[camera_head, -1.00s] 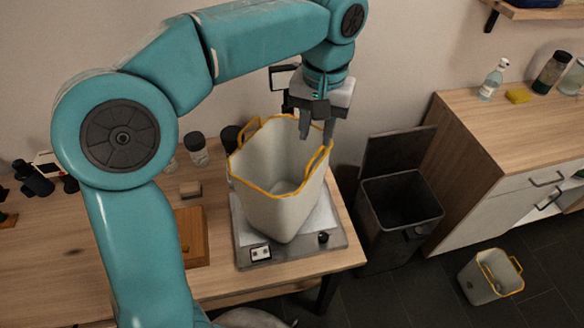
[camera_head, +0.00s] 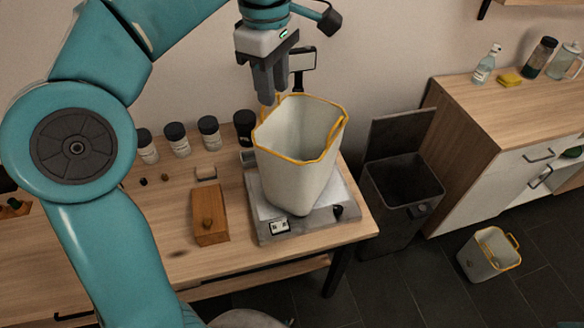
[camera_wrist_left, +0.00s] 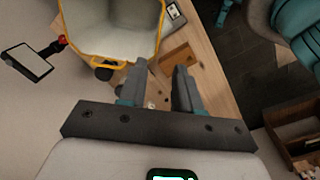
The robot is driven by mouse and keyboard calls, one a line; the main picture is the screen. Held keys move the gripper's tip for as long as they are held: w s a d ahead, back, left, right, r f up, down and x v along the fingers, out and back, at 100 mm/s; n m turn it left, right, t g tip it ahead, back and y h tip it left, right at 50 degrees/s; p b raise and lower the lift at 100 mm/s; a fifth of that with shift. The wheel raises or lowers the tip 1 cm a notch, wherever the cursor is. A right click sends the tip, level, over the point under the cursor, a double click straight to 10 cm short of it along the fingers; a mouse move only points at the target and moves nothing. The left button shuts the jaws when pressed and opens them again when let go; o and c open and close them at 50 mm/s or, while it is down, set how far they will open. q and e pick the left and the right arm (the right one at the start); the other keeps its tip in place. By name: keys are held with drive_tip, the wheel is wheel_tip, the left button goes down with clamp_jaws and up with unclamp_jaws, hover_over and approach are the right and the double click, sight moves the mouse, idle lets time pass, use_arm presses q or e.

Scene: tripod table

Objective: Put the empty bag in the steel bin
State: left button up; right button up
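A white bag with a yellow rim (camera_head: 302,172) stands open on the scale in the head view; its inside looks empty. It also shows at the upper left of the left wrist view (camera_wrist_left: 110,28). My left gripper (camera_head: 269,98) is above the bag's back left rim, fingers pointing down, close to the yellow handle. In the left wrist view the fingers (camera_wrist_left: 160,68) are apart with a gap between them, and the bag is beside them. The dark steel bin (camera_head: 398,212) stands right of the table with its lid up. My right gripper is out of view.
The scale (camera_head: 327,226) sits at the table's right end, with a wooden box (camera_head: 208,218) left of it and several dark-lidded jars (camera_head: 176,140) behind. A smaller yellow-rimmed white container (camera_head: 482,262) is on the floor. A wooden cabinet (camera_head: 520,110) stands right of the bin.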

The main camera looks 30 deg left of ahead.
use_arm(q)
hover_over(280, 155)
wheel_tip(280, 155, down, 4)
drive_tip(key=f, duration=0.4)
drive_tip(key=f+b, duration=0.1)
drive_tip(key=f, duration=0.7)
drive_tip(key=shift+w+f, duration=0.25)
drive_tip(key=shift+f, duration=0.05)
drive_tip(key=shift+s+r, duration=0.1)
drive_tip(key=shift+s, duration=0.1)
drive_tip(key=shift+c, duration=0.3)
drive_tip(key=shift+s+a, duration=0.15)
drive_tip(key=shift+s, duration=0.05)
drive_tip(key=c, duration=0.5)
drive_tip(key=shift+w, duration=0.25)
clamp_jaws()
drive_tip(key=shift+s, duration=0.1)
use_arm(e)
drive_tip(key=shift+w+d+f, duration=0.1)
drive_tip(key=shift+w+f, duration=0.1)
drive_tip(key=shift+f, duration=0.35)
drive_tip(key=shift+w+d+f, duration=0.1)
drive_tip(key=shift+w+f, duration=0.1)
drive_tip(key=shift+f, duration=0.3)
use_arm(q)
drive_tip(key=shift+b, duration=0.3)
